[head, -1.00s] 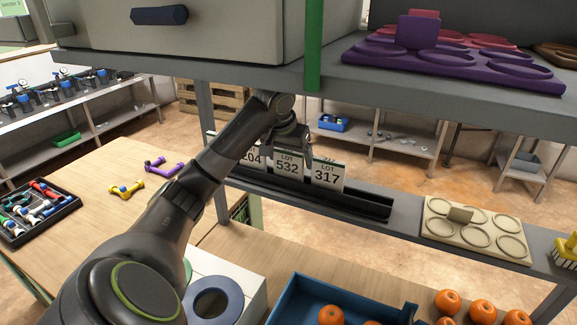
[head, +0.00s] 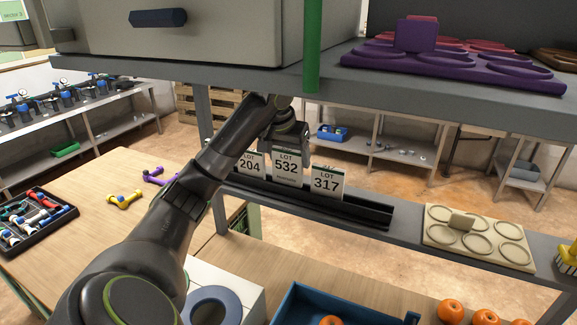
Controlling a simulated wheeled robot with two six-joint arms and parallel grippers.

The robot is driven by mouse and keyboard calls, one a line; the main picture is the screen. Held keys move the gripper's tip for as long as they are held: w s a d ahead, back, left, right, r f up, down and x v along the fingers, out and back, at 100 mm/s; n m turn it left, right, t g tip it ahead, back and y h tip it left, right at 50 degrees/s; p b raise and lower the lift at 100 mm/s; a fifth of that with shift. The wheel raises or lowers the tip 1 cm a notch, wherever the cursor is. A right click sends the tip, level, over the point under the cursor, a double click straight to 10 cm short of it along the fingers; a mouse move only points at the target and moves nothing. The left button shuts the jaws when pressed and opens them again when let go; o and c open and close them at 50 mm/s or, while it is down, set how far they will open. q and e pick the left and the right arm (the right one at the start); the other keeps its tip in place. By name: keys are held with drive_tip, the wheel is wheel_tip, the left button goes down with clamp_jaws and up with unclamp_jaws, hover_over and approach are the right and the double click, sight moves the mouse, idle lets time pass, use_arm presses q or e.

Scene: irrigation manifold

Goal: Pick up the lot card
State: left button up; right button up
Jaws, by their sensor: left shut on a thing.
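Three white lot cards stand at a dark slotted rack (head: 350,210) on the grey shelf in the head view: card 204 (head: 249,164), card 532 (head: 287,168) and card 317 (head: 327,183). My left gripper (head: 287,147) is above the middle card, shut on the top of card 532. That card is upright and sits a little higher than its neighbours; whether its lower edge is clear of the rack is hard to tell. My left forearm crosses in front of the rack's left end. My right gripper is not in view.
An upper shelf with a green post (head: 312,50) and a purple tray (head: 450,68) hangs above the rack. A beige tray with rings (head: 478,238) lies to the right. A blue bin (head: 345,305) with oranges is in front.

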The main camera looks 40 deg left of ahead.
sight(286, 166)
use_arm(q)
drive_tip(key=s, duration=0.1)
drive_tip(key=s+r, duration=0.1)
drive_tip(key=shift+s+d, duration=0.35)
drive_tip(key=shift+d, duration=0.05)
drive_tip(key=s+d+f+b, duration=0.2)
drive_tip(key=s+b, duration=0.5)
drive_tip(key=s+d+f+b, duration=0.2)
drive_tip(key=s+d+b, duration=0.1)
drive_tip(key=s+b, duration=0.4)
drive_tip(key=r+p, duration=0.2)
drive_tip(key=p, duration=0.1)
drive_tip(key=r+p, duration=0.2)
drive_tip(key=shift+s+a+r, duration=0.1)
drive_tip(key=shift+s+a, duration=0.05)
drive_tip(key=shift+s, duration=0.1)
